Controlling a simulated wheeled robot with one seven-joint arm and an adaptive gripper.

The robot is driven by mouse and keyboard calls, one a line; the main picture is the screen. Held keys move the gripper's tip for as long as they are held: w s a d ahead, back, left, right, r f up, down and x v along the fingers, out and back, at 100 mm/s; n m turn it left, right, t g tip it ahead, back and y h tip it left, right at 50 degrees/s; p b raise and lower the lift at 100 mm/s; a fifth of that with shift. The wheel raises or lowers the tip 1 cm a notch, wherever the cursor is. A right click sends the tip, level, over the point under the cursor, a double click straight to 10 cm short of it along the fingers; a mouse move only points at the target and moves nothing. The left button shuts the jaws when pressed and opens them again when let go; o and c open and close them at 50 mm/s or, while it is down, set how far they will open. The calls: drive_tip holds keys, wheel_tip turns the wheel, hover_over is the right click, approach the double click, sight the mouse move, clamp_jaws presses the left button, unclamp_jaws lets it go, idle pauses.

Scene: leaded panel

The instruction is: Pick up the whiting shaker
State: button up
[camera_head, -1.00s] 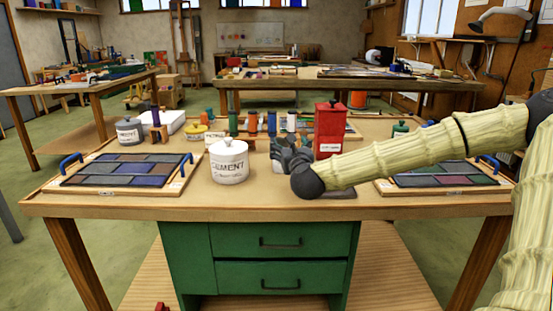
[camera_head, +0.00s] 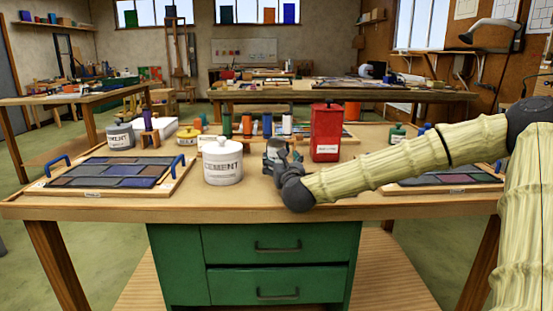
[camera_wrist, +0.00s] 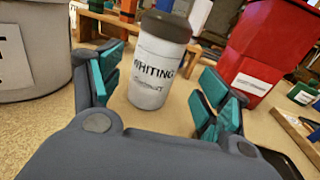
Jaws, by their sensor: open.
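The whiting shaker (camera_wrist: 155,65) is a white cylinder with a dark grey cap and the word WHITING on its front. In the wrist view it stands upright on the table, just beyond and between the teal-padded fingers of my gripper (camera_wrist: 165,95). My gripper is open, with a finger on each side and visible gaps to the shaker. In the head view my gripper (camera_head: 280,155) is low over the table between the cement pot and the red can, and it mostly hides the shaker.
The white cement pot (camera_head: 222,165) stands close on the left and the red can (camera_head: 326,133) close on the right. Coloured bottles (camera_head: 267,125) stand in a row behind. Leaded panels lie at left (camera_head: 112,172) and right (camera_head: 450,180). Bare table (camera_head: 250,197) shows in front.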

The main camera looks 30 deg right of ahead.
drive_tip(key=shift+r+b+x, duration=0.2)
drive_tip(key=shift+b+x, duration=0.15)
drive_tip(key=shift+x, duration=2.15)
drive_tip(key=shift+w+a, duration=0.1)
drive_tip(key=shift+a, duration=0.05)
drive_tip(key=shift+c, duration=0.2)
drive_tip(key=c, duration=1.3)
